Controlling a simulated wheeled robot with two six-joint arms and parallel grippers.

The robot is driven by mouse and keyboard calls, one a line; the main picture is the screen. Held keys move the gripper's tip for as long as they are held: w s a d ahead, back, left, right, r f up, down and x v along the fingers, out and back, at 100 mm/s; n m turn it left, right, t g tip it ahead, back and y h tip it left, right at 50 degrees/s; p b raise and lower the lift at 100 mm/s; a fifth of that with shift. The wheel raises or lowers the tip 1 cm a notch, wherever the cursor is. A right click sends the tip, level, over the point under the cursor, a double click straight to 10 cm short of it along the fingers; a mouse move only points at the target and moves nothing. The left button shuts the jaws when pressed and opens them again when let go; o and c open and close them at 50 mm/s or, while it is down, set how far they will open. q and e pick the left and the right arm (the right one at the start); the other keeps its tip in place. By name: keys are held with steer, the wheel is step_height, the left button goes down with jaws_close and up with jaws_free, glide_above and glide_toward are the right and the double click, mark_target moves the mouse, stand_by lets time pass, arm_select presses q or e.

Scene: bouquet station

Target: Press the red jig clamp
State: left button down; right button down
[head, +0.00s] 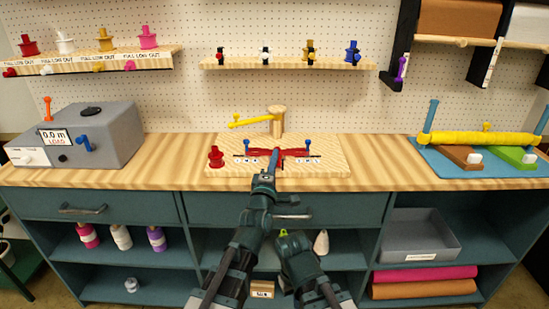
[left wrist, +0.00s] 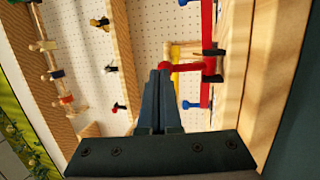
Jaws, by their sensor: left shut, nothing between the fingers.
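The red jig clamp (head: 297,153) lies across the wooden jig board (head: 225,168) at the middle of the bench. In the left wrist view, a red bar with a rounded end (left wrist: 182,68) lies at the fingertips. My left gripper (head: 266,180) reaches up to the front of the clamp. Its fingers are shut and empty, with the tips (left wrist: 159,74) at or very near the red bar. I cannot tell whether they touch. My right gripper (head: 285,240) is low in front of the shelves; its fingers are not clear.
A red spool (head: 216,157) stands at the board's left. A wooden post (head: 277,121) with a yellow arm stands behind the clamp. Blue pegs (head: 308,146) flank the clamp. A grey load box (head: 85,132) is left; a blue mat (head: 450,166) with a yellow roll is right.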

arm_select(q)
steer(key=shift+w+r, duration=0.25)
steer(key=shift+r, duration=0.05)
arm_select(e)
steer(key=shift+r, duration=0.25)
arm_select(q)
steer(key=shift+s, duration=0.1)
